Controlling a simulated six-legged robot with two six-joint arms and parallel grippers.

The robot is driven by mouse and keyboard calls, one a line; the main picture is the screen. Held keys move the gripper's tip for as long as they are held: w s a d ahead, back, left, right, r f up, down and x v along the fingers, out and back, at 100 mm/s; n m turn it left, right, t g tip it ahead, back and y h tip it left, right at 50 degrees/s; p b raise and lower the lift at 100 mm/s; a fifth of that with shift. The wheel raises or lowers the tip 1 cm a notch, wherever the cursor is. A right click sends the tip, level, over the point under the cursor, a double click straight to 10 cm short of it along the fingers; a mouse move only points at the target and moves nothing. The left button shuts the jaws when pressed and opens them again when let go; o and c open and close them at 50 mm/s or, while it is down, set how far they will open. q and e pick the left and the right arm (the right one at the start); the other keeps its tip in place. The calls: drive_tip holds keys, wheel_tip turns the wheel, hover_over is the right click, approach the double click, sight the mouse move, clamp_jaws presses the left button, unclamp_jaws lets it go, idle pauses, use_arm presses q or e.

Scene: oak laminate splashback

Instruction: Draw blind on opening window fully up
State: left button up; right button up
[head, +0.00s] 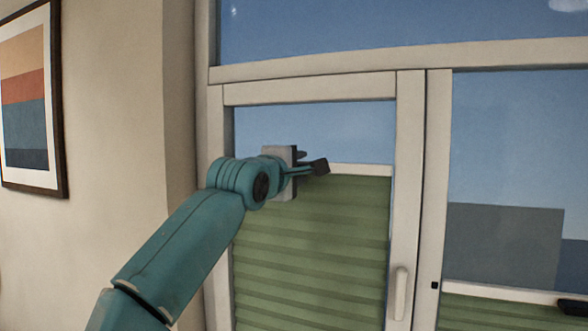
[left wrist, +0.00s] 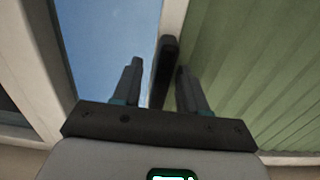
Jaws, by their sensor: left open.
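The green pleated blind (head: 310,240) covers the lower part of the opening window on the left, with bare glass above its pale top rail (head: 362,170). It also shows at the right of the left wrist view (left wrist: 240,60). A dark handle (head: 321,167) sticks out from the rail. My left gripper (head: 308,165) is at the rail. In the left wrist view its fingers (left wrist: 158,70) are open, with the dark handle (left wrist: 166,60) between them, closer to the right finger. Whether they touch it I cannot tell. My right gripper is not in view.
The window frame (head: 215,150) stands close to the left of my gripper. A window handle (head: 401,290) is on the sash's right side. The right window has its own lowered blind (head: 500,312) with a dark handle (head: 572,308). A framed picture (head: 62,110) hangs on the left wall.

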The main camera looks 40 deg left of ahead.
use_arm(q)
drive_tip(key=shift+s+f, duration=0.1)
drive_tip(key=shift+s, duration=0.15)
drive_tip(key=b+v, duration=0.8)
drive_tip(key=v, duration=0.8)
drive_tip(key=shift+w+d, duration=0.15)
